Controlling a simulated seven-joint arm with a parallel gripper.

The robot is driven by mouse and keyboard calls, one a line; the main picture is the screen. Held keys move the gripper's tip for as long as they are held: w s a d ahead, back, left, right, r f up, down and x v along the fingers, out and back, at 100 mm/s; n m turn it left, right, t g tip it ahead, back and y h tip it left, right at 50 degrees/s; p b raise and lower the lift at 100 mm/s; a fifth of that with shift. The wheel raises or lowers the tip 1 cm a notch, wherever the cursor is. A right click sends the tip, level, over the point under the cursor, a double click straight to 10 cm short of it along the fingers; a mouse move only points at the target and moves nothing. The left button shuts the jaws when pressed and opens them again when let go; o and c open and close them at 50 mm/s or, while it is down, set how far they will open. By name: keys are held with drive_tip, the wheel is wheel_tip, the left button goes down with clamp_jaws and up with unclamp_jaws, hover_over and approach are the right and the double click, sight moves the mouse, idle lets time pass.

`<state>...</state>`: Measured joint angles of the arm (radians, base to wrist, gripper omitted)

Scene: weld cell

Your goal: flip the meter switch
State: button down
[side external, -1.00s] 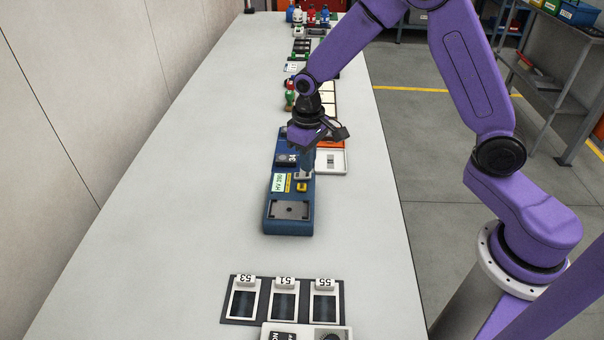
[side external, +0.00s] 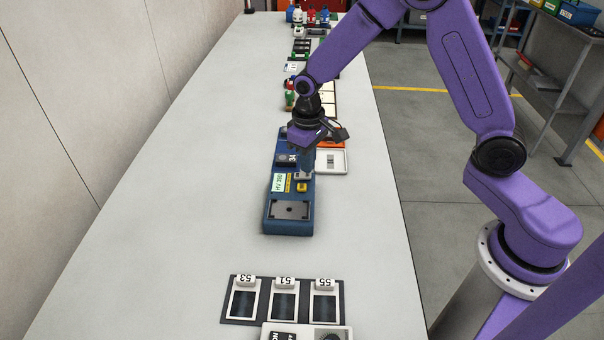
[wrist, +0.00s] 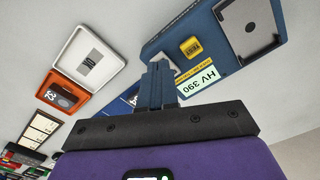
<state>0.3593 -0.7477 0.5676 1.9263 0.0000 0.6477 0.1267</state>
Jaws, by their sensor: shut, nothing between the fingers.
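The blue meter (side external: 289,222) lies lengthwise on the grey bench. It has a pale label reading HV 390 (wrist: 199,82), a yellow TEST button (wrist: 191,47) and a dark recessed plate (side external: 289,209) at its near end. My gripper (side external: 305,174) points down over the meter's right side, just beyond the yellow button. Its fingers (wrist: 156,68) are shut together and empty. A small grey part shows at the fingertips; I cannot tell whether they touch it. The switch's position is not clear, as the fingers partly cover that area.
A dark rack with several numbered slots (side external: 231,300) lies at the near end. More items line the bench's far right. The bench left of the meter is clear.

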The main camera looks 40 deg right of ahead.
sight(308, 175)
drive_tip(key=shift+f, duration=0.8)
idle(0.4)
drive_tip(key=shift+r, duration=3.5)
drive_tip(key=shift+s+a+r, duration=0.1)
drive_tip(key=shift+s+r, duration=0.05)
drive_tip(key=shift+s, duration=0.1)
drive_tip(key=s+d+r+n, duration=0.2)
drive_tip(key=s+r+n, duration=0.1)
drive_tip(key=s, duration=1.1)
drive_tip(key=s+d+r+n, duration=0.2)
drive_tip(key=s+n, duration=0.4)
drive_tip(key=s, duration=0.9)
drive_tip(key=shift+s+r+n, duration=0.15)
drive_tip(key=shift+r+n, duration=0.15)
drive_tip(key=shift+r, duration=0.2)
